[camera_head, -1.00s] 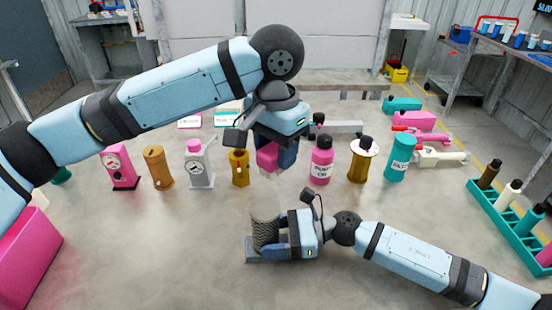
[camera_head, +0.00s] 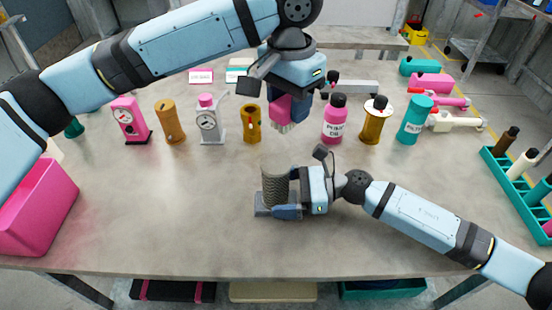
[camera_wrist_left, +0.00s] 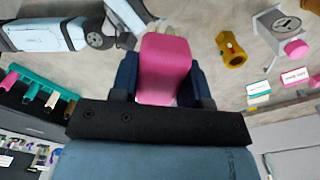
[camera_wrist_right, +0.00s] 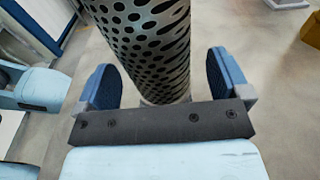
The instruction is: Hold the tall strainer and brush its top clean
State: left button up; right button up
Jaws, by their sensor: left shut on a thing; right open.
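My right gripper (camera_head: 284,200) is open, low around the strainer. In the right wrist view the strainer (camera_wrist_right: 150,50) stands between the two blue fingers, with a gap on each side. My left gripper (camera_head: 292,112) is shut on a pink brush (camera_head: 280,107) with pale bristles pointing down. It holds the brush in the air, above and beyond the strainer and apart from it. The brush's pink body (camera_wrist_left: 164,68) fills the left wrist view's jaws.
Behind stand a pink gauge (camera_head: 130,120), a brown cylinder (camera_head: 170,123), a white gauge (camera_head: 208,122), a mustard cylinder (camera_head: 251,122) and a pink bottle (camera_head: 334,122). A pink bin (camera_head: 38,215) is at left, a teal rack (camera_head: 515,190) at right. The front table is clear.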

jog(key=d, duration=0.7)
jog(key=d+r, duration=0.1)
jog(key=d, duration=0.3)
jog(key=shift+d+r, duration=0.1)
jog(key=shift+d, duration=0.25)
jog(key=shift+s, duration=0.1)
